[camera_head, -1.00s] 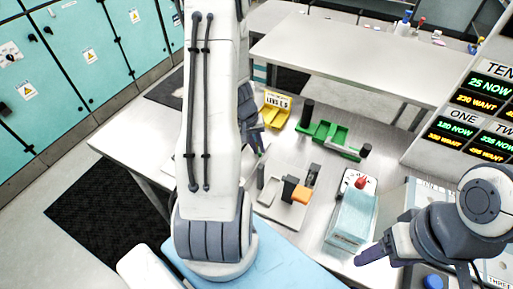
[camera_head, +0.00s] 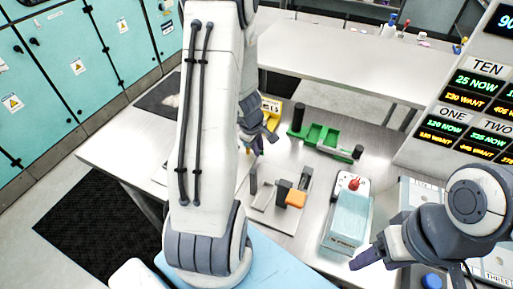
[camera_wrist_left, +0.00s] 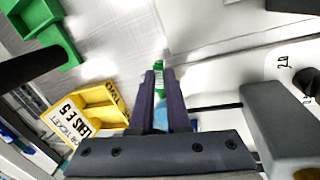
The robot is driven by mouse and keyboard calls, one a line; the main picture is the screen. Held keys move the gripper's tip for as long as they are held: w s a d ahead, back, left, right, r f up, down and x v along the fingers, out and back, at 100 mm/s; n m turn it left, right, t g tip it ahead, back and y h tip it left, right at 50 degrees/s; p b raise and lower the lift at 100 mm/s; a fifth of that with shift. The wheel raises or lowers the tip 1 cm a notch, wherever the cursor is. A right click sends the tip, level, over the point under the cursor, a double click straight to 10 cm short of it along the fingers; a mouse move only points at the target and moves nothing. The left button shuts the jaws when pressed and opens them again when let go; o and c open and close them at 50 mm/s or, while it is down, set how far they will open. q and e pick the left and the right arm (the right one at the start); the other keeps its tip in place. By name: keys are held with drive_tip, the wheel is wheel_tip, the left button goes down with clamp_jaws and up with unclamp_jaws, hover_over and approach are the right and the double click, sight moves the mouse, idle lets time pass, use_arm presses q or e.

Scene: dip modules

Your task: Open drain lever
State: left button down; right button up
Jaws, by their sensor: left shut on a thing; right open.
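My left gripper (camera_head: 260,136) is beside the yellow ticket tray, largely behind my own arm in the head view. In the left wrist view its dark fingers (camera_wrist_left: 160,90) are closed around a small green-and-blue thing (camera_wrist_left: 160,116). A light blue box (camera_head: 346,220) has a red knob (camera_head: 353,184) at its far end. A grey fixture (camera_head: 276,210) with an orange-ended handle (camera_head: 296,198) stands left of it. I cannot tell which part is the drain lever. My right gripper (camera_head: 366,260) is open and empty, near the box's front right corner.
The yellow tray (camera_head: 270,118) also shows in the left wrist view (camera_wrist_left: 100,104). A green rack (camera_head: 322,138) with dark posts stands behind the fixture. Display panels (camera_head: 470,110) and a blue button (camera_head: 432,281) are at the right. The rear table (camera_head: 340,55) is largely bare.

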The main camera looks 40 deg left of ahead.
use_arm(q)
drive_tip(key=shift+w+n, duration=0.2)
drive_tip(key=shift+n, duration=0.3)
drive_tip(key=shift+a, duration=0.1)
drive_tip(key=c, duration=0.9)
unclamp_jaws()
drive_tip(key=p+v, duration=0.7)
drive_tip(key=v, duration=0.3)
drive_tip(key=shift+s+r, duration=0.1)
drive_tip(key=shift+r, duration=0.15)
